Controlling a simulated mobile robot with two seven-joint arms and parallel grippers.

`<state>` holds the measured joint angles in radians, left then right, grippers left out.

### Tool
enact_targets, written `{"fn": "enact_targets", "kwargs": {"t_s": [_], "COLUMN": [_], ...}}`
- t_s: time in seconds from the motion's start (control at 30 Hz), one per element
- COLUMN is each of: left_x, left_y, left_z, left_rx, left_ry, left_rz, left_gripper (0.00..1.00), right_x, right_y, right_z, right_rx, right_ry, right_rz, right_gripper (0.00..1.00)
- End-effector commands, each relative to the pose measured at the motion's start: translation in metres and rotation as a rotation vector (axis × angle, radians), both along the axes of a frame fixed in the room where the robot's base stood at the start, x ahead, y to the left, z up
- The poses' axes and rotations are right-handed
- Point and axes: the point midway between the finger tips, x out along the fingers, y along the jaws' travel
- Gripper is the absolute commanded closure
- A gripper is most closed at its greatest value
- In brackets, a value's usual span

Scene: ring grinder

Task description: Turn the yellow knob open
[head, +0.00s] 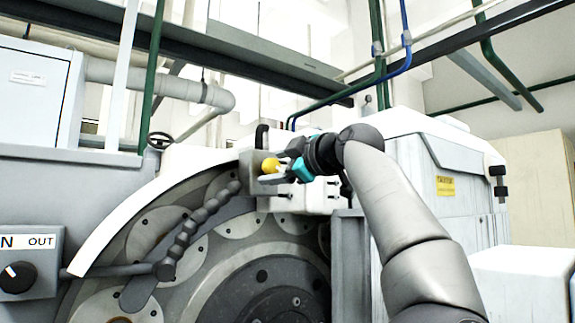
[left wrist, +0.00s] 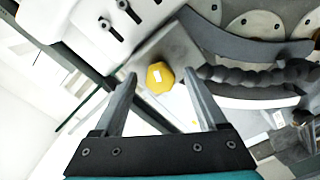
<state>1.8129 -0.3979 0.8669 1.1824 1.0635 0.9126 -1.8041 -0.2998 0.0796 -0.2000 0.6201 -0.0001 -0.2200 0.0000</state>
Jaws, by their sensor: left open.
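The yellow knob (head: 270,165) sticks out from a light grey block (head: 310,200) on the grinder, above the round face. In the left wrist view the knob (left wrist: 160,77) is many-sided, with a small white mark on its front. My left gripper (head: 277,173) is open at the knob. In the left wrist view its two fingertips lie on either side of the knob, with a gap on each side. I cannot tell how deep the knob sits between them. Part of the knob's block is hidden behind the gripper in the head view. My right gripper is not in view.
A beaded dark hose (head: 190,228) runs over the grinder's round face (head: 265,295), left of the knob. A curved white guard (head: 130,200) edges the face. A control box with a black switch (head: 17,277) stands at the left. A white housing (head: 440,165) stands at the right.

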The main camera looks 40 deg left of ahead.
Motion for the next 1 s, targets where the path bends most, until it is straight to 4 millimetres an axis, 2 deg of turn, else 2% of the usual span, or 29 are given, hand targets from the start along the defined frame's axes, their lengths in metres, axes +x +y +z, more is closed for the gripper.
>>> {"fn": "enact_targets", "kwargs": {"t_s": [0.17,0.6,0.8,1.0], "left_x": [-0.003,-0.024,-0.033,-0.04], "left_y": [-0.014,-0.084,-0.116,-0.138], "left_z": [-0.002,-0.002,-0.001,0.0], "left_rx": [0.002,0.004,0.004,0.002], "left_ry": [-0.002,-0.001,0.0,0.001], "left_rz": [-0.002,-0.002,-0.002,-0.001], "left_gripper": [0.26,0.26,0.26,0.26], "right_x": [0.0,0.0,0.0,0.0], "right_y": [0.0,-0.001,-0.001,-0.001], "right_z": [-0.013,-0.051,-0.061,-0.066], "right_rx": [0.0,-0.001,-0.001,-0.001], "right_ry": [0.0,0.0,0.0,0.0], "right_rz": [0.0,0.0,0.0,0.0], "right_gripper": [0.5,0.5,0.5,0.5]}}
